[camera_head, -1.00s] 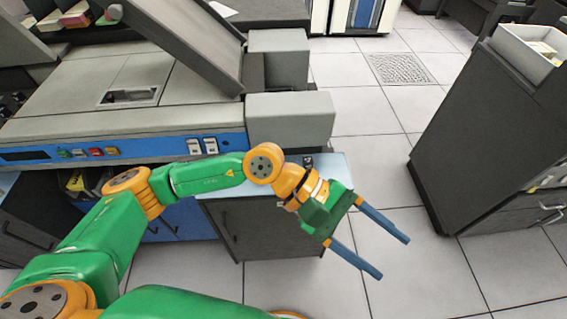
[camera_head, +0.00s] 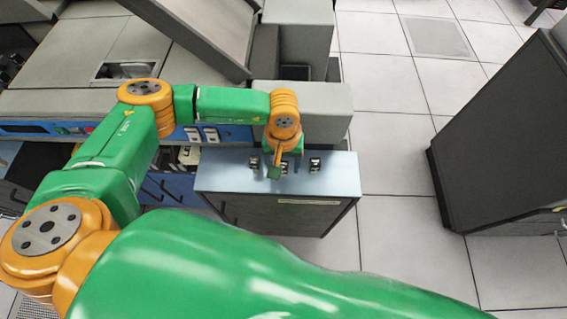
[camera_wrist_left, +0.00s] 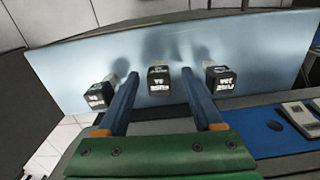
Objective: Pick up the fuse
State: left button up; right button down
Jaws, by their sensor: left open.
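Three small black fuses with white lettering stand in a row on the light-blue cabinet top (camera_head: 335,178). In the left wrist view they are the left fuse (camera_wrist_left: 99,93), the middle fuse (camera_wrist_left: 158,84) and the right fuse (camera_wrist_left: 221,83). My left gripper (camera_head: 274,173) is over the cabinet top, pointing down at the row. In the left wrist view its blue fingers (camera_wrist_left: 160,74) are open, with the middle fuse showing between them. I cannot tell whether they touch it. The lettering is too small to read surely. My right gripper is not in view.
A grey console (camera_head: 60,102) with a blue switch panel stands behind and left of the cabinet. A grey box (camera_head: 322,108) rises just behind the cabinet top. A dark cabinet (camera_head: 505,140) stands at the right, with clear tiled floor (camera_head: 395,160) between.

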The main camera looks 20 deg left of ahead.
pick_arm(q)
jog(key=shift+s+r, duration=0.1)
jog(key=shift+s, duration=0.05)
jog(key=c, duration=1)
grip_shut()
